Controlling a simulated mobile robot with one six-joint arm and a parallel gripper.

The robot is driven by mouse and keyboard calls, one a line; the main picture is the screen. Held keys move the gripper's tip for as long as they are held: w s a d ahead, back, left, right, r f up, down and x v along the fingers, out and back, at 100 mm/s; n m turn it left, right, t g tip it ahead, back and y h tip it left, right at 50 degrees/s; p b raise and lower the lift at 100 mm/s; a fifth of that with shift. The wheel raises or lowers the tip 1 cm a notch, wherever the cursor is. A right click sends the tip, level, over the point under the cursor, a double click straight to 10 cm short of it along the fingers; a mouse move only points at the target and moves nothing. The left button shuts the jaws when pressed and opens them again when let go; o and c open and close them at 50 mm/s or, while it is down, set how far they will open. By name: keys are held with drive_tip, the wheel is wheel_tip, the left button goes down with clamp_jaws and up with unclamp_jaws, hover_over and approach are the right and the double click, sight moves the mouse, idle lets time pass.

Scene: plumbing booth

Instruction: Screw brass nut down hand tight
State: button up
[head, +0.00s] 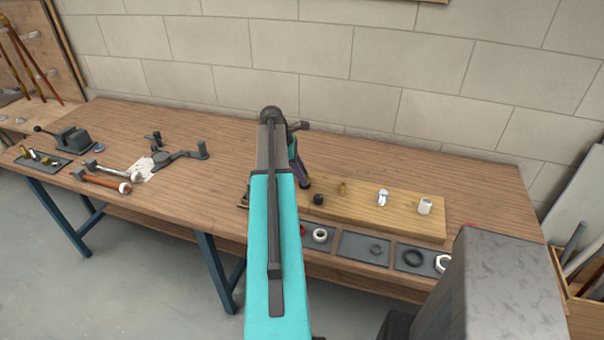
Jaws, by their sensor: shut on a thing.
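My gripper (304,182) shows only in part, low beside my teal arm at the left end of the wooden board (400,222). It is shut, pointing down at the board. The brass nut is not distinguishable; my arm and wrist hide the place between the jaws, so its seating and tilt cannot be told. A small brass fitting (343,188) stands upright on the board to the right of the gripper, apart from it. A short black fitting (318,199) stands close beside the gripper.
A chrome fitting (383,197) and a white fitting (424,206) stand farther right on the board. The wall is behind.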

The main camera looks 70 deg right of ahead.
drive_tip(key=shift+d+m+y+p, duration=0.1)
drive_tip(key=shift+m+y+p, duration=0.3)
drive_tip(key=shift+m, duration=0.5)
drive_tip(key=shift+d+m+y+p, duration=0.2)
drive_tip(key=shift+m+y+p, duration=0.55)
drive_tip(key=shift+m, duration=1.25)
drive_tip(key=o, duration=2)
drive_tip(key=shift+c, duration=0.2)
drive_tip(key=shift+r+p, duration=1.5)
drive_tip(key=shift+r, duration=0.95)
